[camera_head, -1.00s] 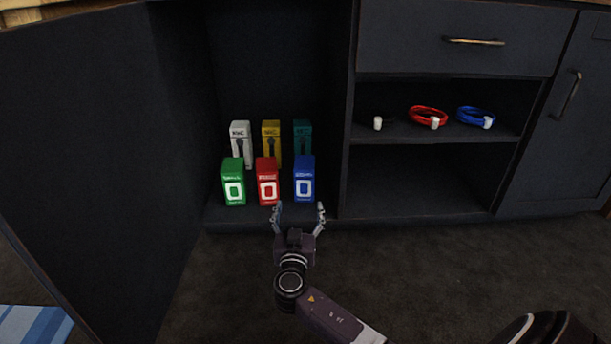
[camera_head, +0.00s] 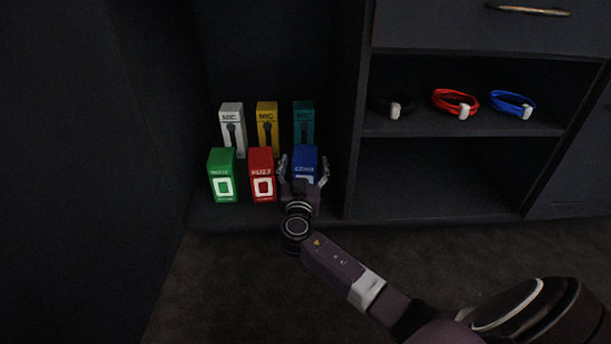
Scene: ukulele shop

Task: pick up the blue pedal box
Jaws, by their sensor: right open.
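The blue pedal box (camera_head: 304,158) stands upright at the right end of the front row on the cabinet's bottom shelf. My right gripper (camera_head: 304,162) is open, with one finger at each side of the blue box. Its palm hides the lower part of the box's front. I cannot tell whether the fingers touch the box. My left gripper is not in view.
A red box (camera_head: 262,176) stands close left of the blue one, and a green box (camera_head: 223,176) further left. White (camera_head: 232,121), yellow (camera_head: 267,121) and teal (camera_head: 303,122) mic boxes stand behind. A divider (camera_head: 355,150) rises to the right; coiled cables (camera_head: 455,101) lie on the neighbouring shelf.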

